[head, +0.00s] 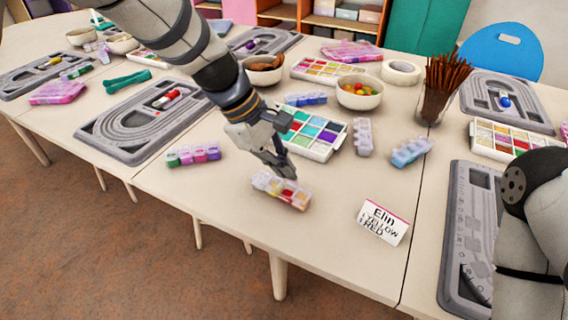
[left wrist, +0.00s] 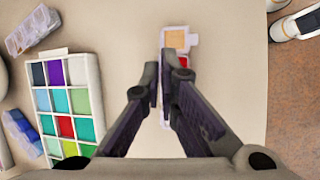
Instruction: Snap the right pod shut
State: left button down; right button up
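A clear pod with several cells (head: 267,183) lies near the table's front edge in the head view, with yellow and red contents. The left wrist view shows the same pod (left wrist: 178,40) with an orange-yellow cell and a red one; a pale flap sticks out beside the orange-yellow cell. My left gripper (head: 287,174) points down at the pod, its fingers close together with nothing seen between them. The fingertips (left wrist: 159,68) hide much of the pod in the wrist view. I cannot tell whether they touch it or which lids are down. My right gripper is out of view.
Another pod (head: 193,153) with green, purple and pink cells lies to the left. A bead tray (head: 318,152) stands just behind, with two more pods (head: 362,137) (head: 411,151) to its right. A name card (head: 384,221) reads Elin, yellow, red.

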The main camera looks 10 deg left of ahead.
pick_arm(q)
jog(key=shift+r, duration=0.1)
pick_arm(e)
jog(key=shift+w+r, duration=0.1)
pick_arm(q)
jog(key=shift+s+a+r+t+p, duration=0.15)
jog(key=shift+s+t+p, duration=0.1)
jog(key=shift+t+p, duration=0.15)
jog(key=shift+s+a+t+h+p, duration=0.1)
jog(key=shift+s+t+h+p, duration=0.2)
jog(key=shift+t+h+p, duration=0.15)
jog(key=shift+s+a+f+m+t+h+p, duration=0.15)
jog(key=shift+s+f+m+t+h+p, duration=0.15)
jog(key=shift+t, duration=0.25)
jog(key=shift+s+a+f+t, duration=0.1)
jog(key=shift+s+f+t, duration=0.1)
jog(key=shift+f+t, duration=0.2)
jog(key=shift+s+a+f+t+h, duration=0.1)
jog(key=shift+s+f+t+h, duration=0.15)
jog(key=shift+f+t+h, duration=0.15)
jog(key=shift+s+a+f+m+t+h+b, duration=0.1)
jog(key=shift+s+f+m+t+h+b, duration=0.15)
jog(key=shift+m+t+h+b, duration=0.35)
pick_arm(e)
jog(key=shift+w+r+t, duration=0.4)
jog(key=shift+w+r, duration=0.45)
pick_arm(q)
jog(key=shift+r, duration=0.1)
